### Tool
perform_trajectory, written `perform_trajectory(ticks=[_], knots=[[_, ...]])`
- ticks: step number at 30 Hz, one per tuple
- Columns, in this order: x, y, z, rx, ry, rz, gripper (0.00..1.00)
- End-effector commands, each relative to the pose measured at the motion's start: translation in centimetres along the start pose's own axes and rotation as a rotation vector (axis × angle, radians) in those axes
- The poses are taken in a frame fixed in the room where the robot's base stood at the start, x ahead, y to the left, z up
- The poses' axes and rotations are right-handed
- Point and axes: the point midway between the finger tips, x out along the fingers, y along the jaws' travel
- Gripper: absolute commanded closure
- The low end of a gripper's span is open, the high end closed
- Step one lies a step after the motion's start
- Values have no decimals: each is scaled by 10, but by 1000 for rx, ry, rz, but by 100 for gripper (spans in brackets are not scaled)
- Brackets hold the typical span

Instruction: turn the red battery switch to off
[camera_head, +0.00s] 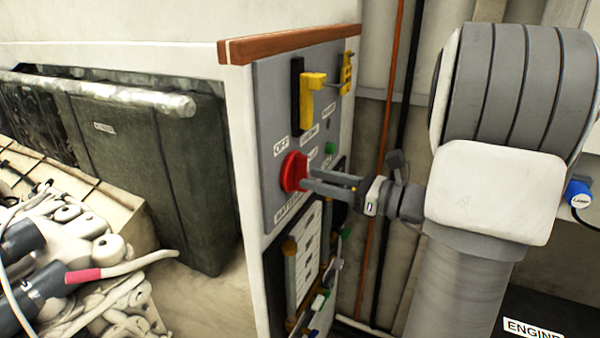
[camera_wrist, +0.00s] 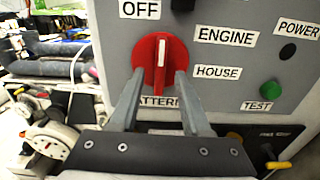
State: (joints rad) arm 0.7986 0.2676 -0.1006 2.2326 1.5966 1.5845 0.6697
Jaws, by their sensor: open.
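The red battery switch (camera_wrist: 160,50) is a round knob with a raised grip on a grey panel. The white mark on its grip stands about upright in the wrist view. The OFF label (camera_wrist: 139,9) is above and slightly left; ENGINE (camera_wrist: 226,36) and HOUSE (camera_wrist: 217,72) are to the right. In the head view the switch (camera_head: 293,172) faces my gripper (camera_head: 312,181). My gripper (camera_wrist: 158,84) is open, its fingertips at the lower left and right of the knob's grip. I cannot tell whether they touch it. The fingers partly cover the BATTERY label (camera_wrist: 157,102).
A yellow handle (camera_head: 311,82) sits above the switch on the panel. A green TEST button (camera_wrist: 270,89) is at lower right. Below is another panel with labels (camera_head: 305,250). Orange and black pipes (camera_head: 392,100) run behind my arm. A dark box (camera_head: 150,170) stands left.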

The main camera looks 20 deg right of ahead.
Motion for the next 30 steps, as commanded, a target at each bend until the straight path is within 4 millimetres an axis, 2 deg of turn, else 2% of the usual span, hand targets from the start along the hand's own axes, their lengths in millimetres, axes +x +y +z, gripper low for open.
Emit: perform_trajectory(ticks=[21,30], knots=[[-58,0,0,0,1,-3,52],[-71,0,0,0,0,0,52]])
